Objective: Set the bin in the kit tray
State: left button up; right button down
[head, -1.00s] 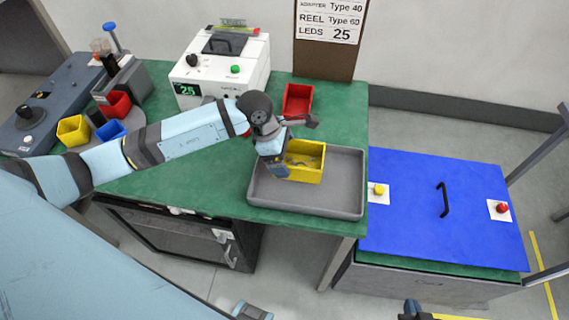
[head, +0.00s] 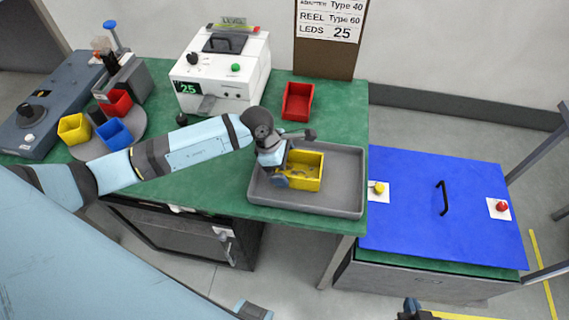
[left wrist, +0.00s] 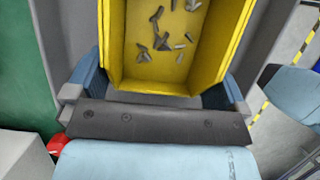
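The yellow bin (head: 308,171) is in the grey kit tray (head: 340,204) on the green bench, toward the tray's left half. It looks upright and level on the tray floor. In the left wrist view the bin (left wrist: 116,48) holds several small grey parts. My left gripper (head: 275,175) is at the bin's left end, its blue-grey fingers on either side of the bin and apparently against its walls; the contact is partly hidden. A dark piece at the bottom edge, probably my right gripper (head: 412,309), is mostly cut off.
A red bin (head: 297,102) stands behind the tray. A white machine (head: 222,72) reading 25 and a round stand with red, blue (head: 115,134) and yellow bins are to the left. The tray's right half is empty.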

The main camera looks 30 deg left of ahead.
pick_arm(q)
jog(key=shift+r, duration=0.15)
jog(key=b+v, duration=0.1)
jog(key=v, duration=1.1)
jog(key=shift+s, duration=0.1)
